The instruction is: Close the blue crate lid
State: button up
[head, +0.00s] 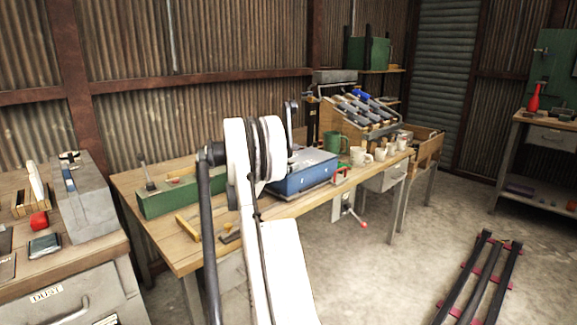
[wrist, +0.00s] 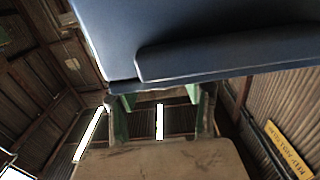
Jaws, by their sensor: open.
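The blue crate (head: 308,178) sits on the wooden workbench in the head view, behind my arm, which covers its left part. Its top (head: 312,158) looks flat and grey-blue; I cannot tell there how far the lid is open. In the wrist view a large blue panel with a raised section (wrist: 200,45) fills the top, very close, and looks like part of the crate or its lid. My gripper (wrist: 160,102) shows below that panel with its two fingers spread and nothing between them. Whether it touches the panel is unclear. My arm hides the gripper in the head view.
A long green box (head: 180,195) lies left of the crate. Several mugs (head: 360,156) and a green cup (head: 332,142) stand to its right, and a tool rack (head: 362,115) behind. A yellow-handled tool (head: 188,227) lies near the bench's front edge.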

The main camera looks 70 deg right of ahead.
jog(key=v, duration=1.2)
dwell(0.3)
jog(key=w+a+r+n+t+y+p, duration=0.2)
jog(key=a+r+n+t, duration=0.15)
jog(key=a, duration=0.75)
jog(key=w+a+r+n+t+y+p, duration=0.1)
jog(key=w+a+r+n+t+y, duration=0.2)
jog(key=a, duration=0.8)
jog(key=w+a+r+n+t+y+p, duration=0.1)
jog(key=w+a+r+n+t+p, duration=0.3)
jog(key=a, duration=0.8)
jog(key=s+a+n+t+y+p, duration=0.1)
jog(key=s+a+n+y, duration=0.2)
jog(key=a, duration=0.9)
jog(key=s+a+n+t+y+p, duration=0.1)
jog(key=s+a+n+y, duration=0.3)
jog(key=s+a, duration=0.4)
jog(key=s+a+n+t+y+p, duration=0.1)
jog(key=s+a+n, duration=0.4)
jog(key=a, duration=1.2)
jog(key=shift+s+f+t+y, duration=0.25)
jog(key=shift+s+t+y, duration=0.3)
jog(key=shift+y, duration=0.65)
jog(key=shift+a+n, duration=0.15)
jog(key=shift+n, duration=0.1)
